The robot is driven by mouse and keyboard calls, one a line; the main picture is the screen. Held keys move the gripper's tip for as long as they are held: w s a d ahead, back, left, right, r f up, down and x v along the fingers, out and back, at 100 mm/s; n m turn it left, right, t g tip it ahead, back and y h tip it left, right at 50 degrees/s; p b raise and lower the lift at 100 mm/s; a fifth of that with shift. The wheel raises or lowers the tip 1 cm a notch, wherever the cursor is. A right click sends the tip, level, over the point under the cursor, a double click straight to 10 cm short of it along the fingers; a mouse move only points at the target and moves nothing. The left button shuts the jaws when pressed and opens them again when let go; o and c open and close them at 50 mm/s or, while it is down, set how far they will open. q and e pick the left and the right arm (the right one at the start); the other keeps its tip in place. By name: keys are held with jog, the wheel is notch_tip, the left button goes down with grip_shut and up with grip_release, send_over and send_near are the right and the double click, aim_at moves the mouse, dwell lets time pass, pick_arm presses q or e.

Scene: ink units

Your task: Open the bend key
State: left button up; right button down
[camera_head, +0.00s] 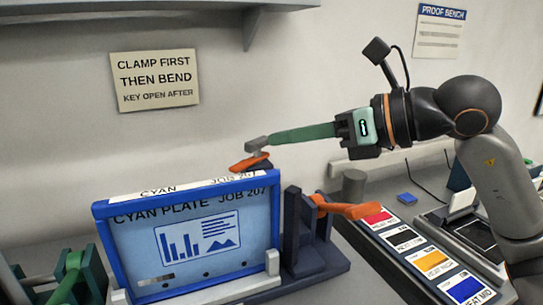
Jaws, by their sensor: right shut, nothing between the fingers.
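A plate (205,235) lettered "CYAN PLATE JOB 207" stands upright in a bright blue frame (104,246), with a white strip lettered "CYAN" along its top edge. An orange lever (250,163) shows just above the top right of the plate. A second orange lever (349,209) sticks out to the right from a dark block right of the plate. Which lever is the bend key I cannot tell. My right gripper (262,143) is shut and empty, its tips at or just above the upper lever; contact is unclear. My left gripper is out of view.
A sign (155,79) on the wall reads "CLAMP FIRST THEN BEND KEY OPEN AFTER". A rack of coloured ink labels (434,262) and a grey cylinder (354,188) stand at the right. A dark and green fixture (75,275) is at the lower left. A shelf (130,12) hangs above.

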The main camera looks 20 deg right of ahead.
jog(key=s+d+f+h, duration=0.1)
jog(key=d+f+h, duration=0.2)
jog(key=d, duration=0.2)
jog(key=p, duration=0.2)
send_near(248, 167)
jog(key=f, duration=0.1)
jog(key=w+a+f, duration=0.1)
jog(key=shift+f+m, duration=0.25)
jog(key=shift+m, duration=0.05)
jog(key=shift+w+a+p, duration=0.25)
jog(key=shift+w+a, duration=0.1)
jog(key=shift+w, duration=0.25)
jog(key=shift+w+a+p, duration=0.25)
jog(key=shift+w+a, duration=0.1)
jog(key=shift+w, duration=0.25)
jog(key=shift+w+a+f, duration=0.1)
jog(key=shift+w+a, duration=0.3)
jog(key=shift+w, duration=0.3)
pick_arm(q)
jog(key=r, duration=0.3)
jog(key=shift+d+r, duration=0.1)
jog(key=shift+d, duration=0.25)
